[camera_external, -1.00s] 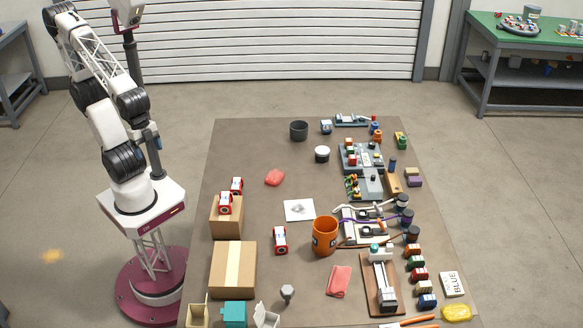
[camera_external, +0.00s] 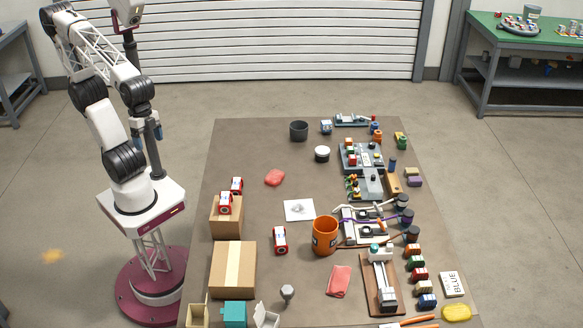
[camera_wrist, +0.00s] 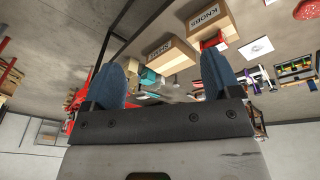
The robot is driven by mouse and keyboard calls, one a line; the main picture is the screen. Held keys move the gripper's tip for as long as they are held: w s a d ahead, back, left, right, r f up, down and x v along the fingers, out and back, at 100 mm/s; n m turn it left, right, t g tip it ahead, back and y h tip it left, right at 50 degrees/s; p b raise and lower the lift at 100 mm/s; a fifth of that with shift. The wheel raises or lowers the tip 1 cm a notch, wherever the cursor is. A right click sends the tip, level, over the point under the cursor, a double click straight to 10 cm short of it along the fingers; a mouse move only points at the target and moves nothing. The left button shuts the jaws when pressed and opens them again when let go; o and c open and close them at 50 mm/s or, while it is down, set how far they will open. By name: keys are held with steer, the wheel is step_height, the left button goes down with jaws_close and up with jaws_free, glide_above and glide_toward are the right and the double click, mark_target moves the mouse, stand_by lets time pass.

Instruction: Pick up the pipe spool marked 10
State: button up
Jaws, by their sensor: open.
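Three red-and-white pieces that look like pipe spools show in the external view. One lies on the mat (camera_external: 280,240), left of the orange bucket. Two more, a front one (camera_external: 225,203) and a rear one (camera_external: 237,186), sit on the rear cardboard box. Their marks are too small to read, so I cannot tell which is 10. My gripper (camera_external: 158,133), with blue fingertips, is raised by the arm, left of the mat and far from the spools. In the wrist view its two blue fingers (camera_wrist: 164,80) stand wide apart with nothing held between them.
A rear cardboard box (camera_external: 227,228) and a larger front box (camera_external: 233,270) line the mat's left side. An orange bucket (camera_external: 325,236) stands mid-mat. Fixtures with cables (camera_external: 365,225) and small coloured blocks crowd the right. The mat's rear left is mostly bare.

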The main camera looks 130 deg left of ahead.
steer(key=w+a+r+n+t+h, duration=0.1)
steer(key=w+a+n+h, duration=0.25)
steer(key=w+n, duration=0.5)
steer(key=w+a+n+t+h, duration=0.1)
steer(key=w+a+n+h, duration=0.35)
steer(key=w, duration=0.75)
steer(key=w+a+f+n+t, duration=0.1)
steer(key=w+a+n+t, duration=0.2)
steer(key=w+a+n, duration=0.55)
steer(key=w+a+n+t, duration=0.3)
steer(key=w+a+n, duration=0.2)
steer(key=a, duration=0.7)
step_height(320, 180, down, 31)
steer(key=shift+w+a+f, duration=0.1)
steer(key=shift+a+f, duration=0.05)
steer(key=shift+f, duration=0.25)
steer(key=shift+x, duration=1.3)
